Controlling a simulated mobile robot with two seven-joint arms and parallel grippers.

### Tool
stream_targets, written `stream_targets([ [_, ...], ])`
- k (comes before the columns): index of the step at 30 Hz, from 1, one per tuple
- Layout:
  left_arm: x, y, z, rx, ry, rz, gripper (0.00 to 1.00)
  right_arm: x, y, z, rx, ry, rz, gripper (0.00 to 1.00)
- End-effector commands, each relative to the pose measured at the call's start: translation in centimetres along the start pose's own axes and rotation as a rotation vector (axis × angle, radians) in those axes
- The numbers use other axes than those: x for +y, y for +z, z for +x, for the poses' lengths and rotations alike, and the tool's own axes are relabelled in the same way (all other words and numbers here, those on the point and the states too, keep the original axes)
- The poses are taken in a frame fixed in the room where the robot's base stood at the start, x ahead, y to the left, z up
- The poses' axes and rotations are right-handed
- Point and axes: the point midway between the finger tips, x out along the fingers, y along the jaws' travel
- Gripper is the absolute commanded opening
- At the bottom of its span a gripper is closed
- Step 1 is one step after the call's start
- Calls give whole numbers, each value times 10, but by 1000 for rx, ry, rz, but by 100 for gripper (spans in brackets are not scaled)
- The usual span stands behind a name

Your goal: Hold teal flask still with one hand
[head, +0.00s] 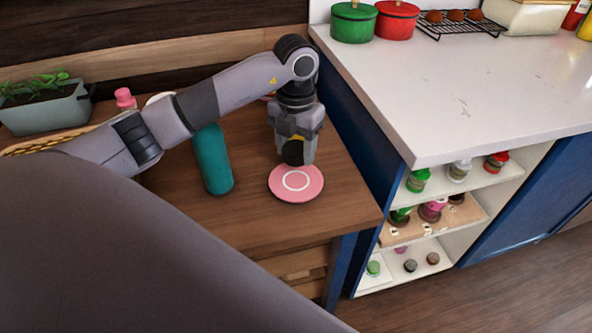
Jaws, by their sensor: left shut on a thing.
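The teal flask (213,162) stands upright on the wooden counter (255,222), left of my left gripper (296,155). Its upper end is hidden behind my left arm. My left gripper points down and is shut on a small dark round thing (292,153), perhaps a lid. It is over the back edge of a pink plate (284,194) with a white ring; I cannot tell whether the dark thing touches the plate. The left gripper is apart from the flask. My right gripper is not in view.
A planter (48,108) and a pink-topped bottle (125,98) stand at the back left. A white worktop (450,85) to the right holds a green pot (353,22) and a red pot (396,19). Open shelves (470,182) below hold several jars. The wooden counter's front is clear.

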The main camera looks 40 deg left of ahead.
Motion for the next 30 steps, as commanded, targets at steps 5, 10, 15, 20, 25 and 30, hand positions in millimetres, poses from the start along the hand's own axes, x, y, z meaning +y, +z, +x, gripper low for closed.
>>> stream_targets([
  [5,0,0,23,0,-1,0,19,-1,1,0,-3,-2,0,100],
  [10,0,0,34,2,-1,1,19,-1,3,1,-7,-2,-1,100],
  [15,0,0,61,3,-1,0,19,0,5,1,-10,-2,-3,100],
  [20,-1,0,68,-2,-2,2,19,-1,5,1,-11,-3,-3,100],
  [25,0,0,68,-2,-1,1,19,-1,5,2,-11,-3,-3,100],
  [30,0,0,70,-2,-1,1,72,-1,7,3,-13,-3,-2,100],
])
